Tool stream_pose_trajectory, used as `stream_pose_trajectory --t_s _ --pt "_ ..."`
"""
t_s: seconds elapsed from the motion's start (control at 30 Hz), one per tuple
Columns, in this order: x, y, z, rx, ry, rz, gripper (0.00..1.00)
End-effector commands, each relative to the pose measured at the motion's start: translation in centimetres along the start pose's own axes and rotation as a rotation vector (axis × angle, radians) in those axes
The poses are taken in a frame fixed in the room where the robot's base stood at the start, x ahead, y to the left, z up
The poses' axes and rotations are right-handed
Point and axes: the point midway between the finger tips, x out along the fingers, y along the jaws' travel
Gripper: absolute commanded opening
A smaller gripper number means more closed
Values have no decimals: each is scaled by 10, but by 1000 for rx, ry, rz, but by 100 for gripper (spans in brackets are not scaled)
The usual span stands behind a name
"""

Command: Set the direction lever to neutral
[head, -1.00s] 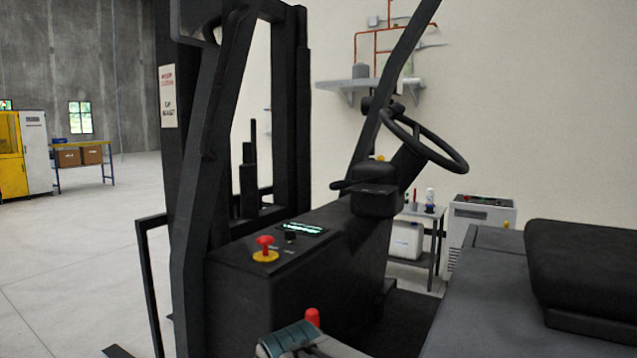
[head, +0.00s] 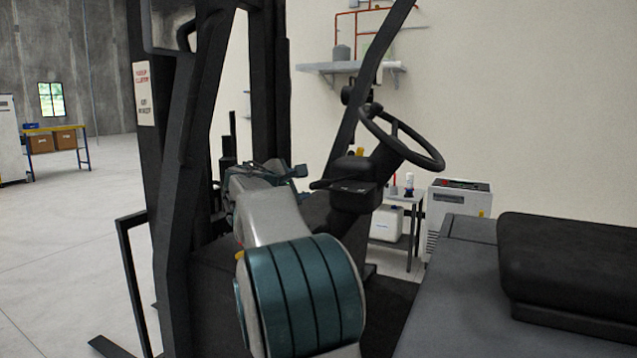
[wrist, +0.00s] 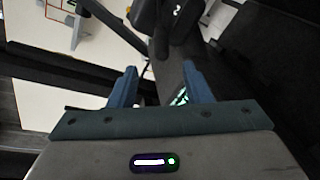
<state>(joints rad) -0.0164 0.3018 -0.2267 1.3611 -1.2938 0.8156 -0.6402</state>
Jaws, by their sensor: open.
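The direction lever (head: 321,184) is a short black stalk on the left side of the black control box (head: 354,197) below the steering wheel. My gripper (head: 300,172) is open and empty, its fingertips close to the lever's free end in the head view. I cannot tell whether they touch it. In the wrist view, the two blue fingers of my gripper (wrist: 160,82) stand apart with nothing between them. Dark parts of the steering column lie beyond them; the lever is not clearly distinguishable there. The lever's exact setting is too small to read.
The steering wheel (head: 402,138) is above and right of my gripper. A black mast (head: 262,90) stands behind it, and a slanted post (head: 368,75) rises near the column. The seat (head: 570,270) is at right.

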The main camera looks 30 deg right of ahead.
Motion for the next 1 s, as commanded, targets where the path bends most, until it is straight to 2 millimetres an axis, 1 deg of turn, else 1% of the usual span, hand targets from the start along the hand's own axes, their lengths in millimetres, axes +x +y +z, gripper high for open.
stream_pose_trajectory --t_s 0.3,0.5,0.7,0.83,1.0 --pt "66 1 2 1 -1 -5 44" --pt "101 0 1 3 1 -4 44" --pt "119 0 0 4 1 -3 44" --pt "124 -1 0 5 2 -3 44" --pt "124 -2 0 5 2 -3 44"
